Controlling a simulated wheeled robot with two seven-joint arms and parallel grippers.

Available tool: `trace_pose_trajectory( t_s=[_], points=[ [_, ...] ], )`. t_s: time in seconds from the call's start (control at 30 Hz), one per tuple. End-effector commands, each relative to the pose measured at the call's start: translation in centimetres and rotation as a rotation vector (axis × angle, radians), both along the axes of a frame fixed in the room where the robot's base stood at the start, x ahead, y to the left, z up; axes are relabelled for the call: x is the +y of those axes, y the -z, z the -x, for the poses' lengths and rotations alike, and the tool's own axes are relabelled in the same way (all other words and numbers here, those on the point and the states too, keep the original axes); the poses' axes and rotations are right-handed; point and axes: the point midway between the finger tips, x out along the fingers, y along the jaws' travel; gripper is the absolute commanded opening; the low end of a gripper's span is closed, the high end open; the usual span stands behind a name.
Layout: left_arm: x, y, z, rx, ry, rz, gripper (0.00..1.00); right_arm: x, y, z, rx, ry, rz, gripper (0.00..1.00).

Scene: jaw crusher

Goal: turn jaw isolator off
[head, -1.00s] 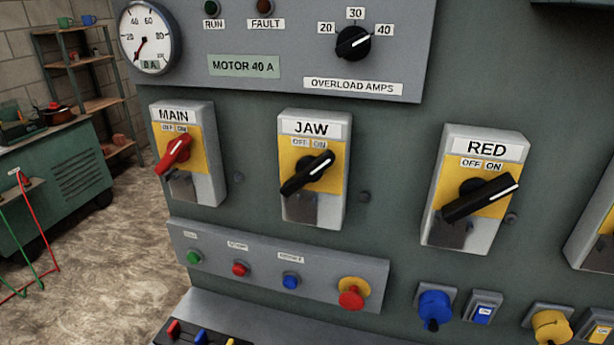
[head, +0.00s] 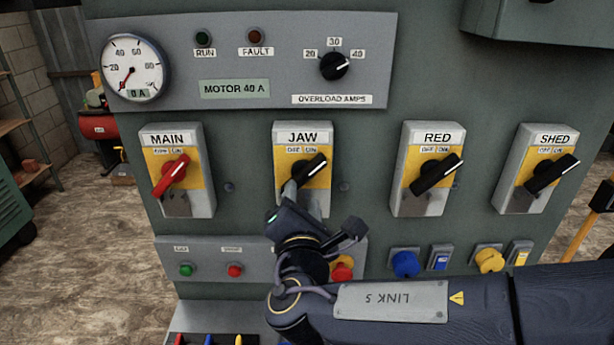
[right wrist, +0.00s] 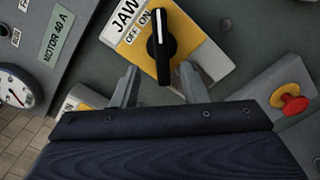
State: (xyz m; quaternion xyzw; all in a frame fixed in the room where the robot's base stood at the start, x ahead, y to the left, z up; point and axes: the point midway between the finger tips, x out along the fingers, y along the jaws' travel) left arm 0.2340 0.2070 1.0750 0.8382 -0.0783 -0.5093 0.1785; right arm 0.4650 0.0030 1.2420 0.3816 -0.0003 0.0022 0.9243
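The JAW isolator (head: 290,150) is a grey box with a yellow plate and a black rotary handle (head: 314,166). The handle's white line points up and right, toward the ON label. My right gripper (head: 290,188) is in front of the lower part of this box and hides some of it. In the right wrist view the gripper (right wrist: 160,68) is open, its two fingers apart on either side of the lower end of the black handle (right wrist: 160,45). No grip on the handle shows. My left gripper is not in view.
The MAIN isolator (head: 172,205) with a red handle is left of JAW; RED (head: 410,195) and SHED (head: 520,195) are to the right. Below are push buttons and a red emergency knob (head: 342,268), partly behind my right arm. An overload dial (head: 334,67) is above.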

Motion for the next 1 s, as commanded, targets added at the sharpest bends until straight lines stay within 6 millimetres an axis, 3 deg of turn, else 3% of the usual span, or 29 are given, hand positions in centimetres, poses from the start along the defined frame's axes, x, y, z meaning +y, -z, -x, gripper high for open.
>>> trace_pose_trajectory(
  t_s=[0.43,0.83,1.0],
  points=[
    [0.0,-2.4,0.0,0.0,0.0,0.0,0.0,-0.2,-0.2,-6.5,0.001,0.004,-0.001,0.4],
    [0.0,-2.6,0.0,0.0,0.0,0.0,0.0,-0.2,0.0,-7.5,0.001,0.004,-0.002,0.4],
    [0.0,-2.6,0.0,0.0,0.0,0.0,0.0,-0.2,0.0,-7.5,0.001,0.004,-0.002,0.19]
  ],
)
